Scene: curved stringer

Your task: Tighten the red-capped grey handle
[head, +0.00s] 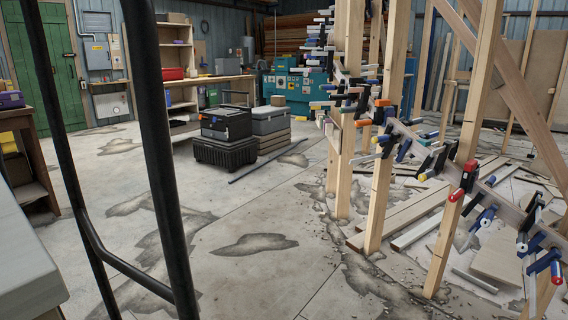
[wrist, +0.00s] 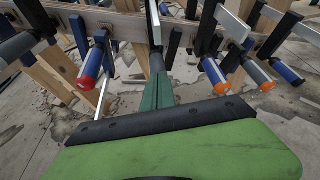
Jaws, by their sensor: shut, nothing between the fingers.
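My gripper (wrist: 157,80) is in the wrist view, its dark green fingers shut and empty, pointing away over the green and black part at the bottom. A dark grey cylinder (wrist: 157,62) stands just beyond the fingertips; its end is hidden, so I cannot tell its cap or whether they touch. To its left is a red-capped handle (wrist: 91,68), whose barrel looks blue. A grey handle (wrist: 15,46) is cut off at the left edge. In the head view, a red-ended clamp handle (head: 457,195) hangs by a post. I cannot tell which is the red-capped grey handle.
Orange-capped handles, one blue (wrist: 214,75) and one grey (wrist: 259,75), are close on the right. Clamps crowd the curved wooden strip (head: 430,160) between upright posts (head: 381,170). Boards (head: 430,215) lie on the floor. The floor (head: 250,220) at left is clear.

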